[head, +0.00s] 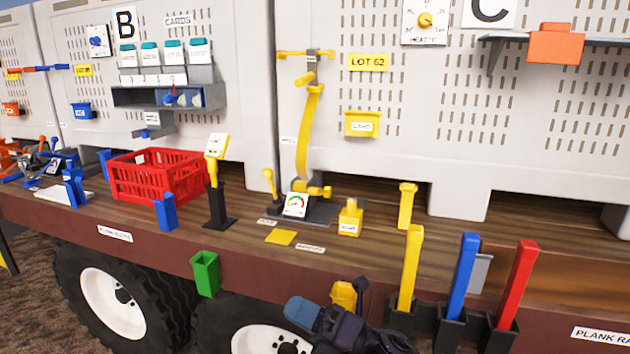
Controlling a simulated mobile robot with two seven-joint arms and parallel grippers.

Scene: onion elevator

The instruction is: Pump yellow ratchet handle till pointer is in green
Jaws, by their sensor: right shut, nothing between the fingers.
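A short yellow lever with a round knob (268,183), which looks like the ratchet handle, stands nearly upright on a dark base on the bench. Beside it to the right is a white gauge (296,204) with a red and green arc. The pointer is too small to read. A yellow strap (309,130) runs from a bracket on the wall panel down to a yellow fitting (313,190) behind the gauge. My right gripper (300,312) is shut and empty, low in front of the bench edge and well below the lever. My left gripper is not in view.
A red crate (158,178) and a yellow-topped post (215,165) stand left of the lever. A small yellow box (350,217) stands to its right. Upright yellow, blue (462,280) and red bars rise at the right front. A green bin (205,273) hangs on the front edge.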

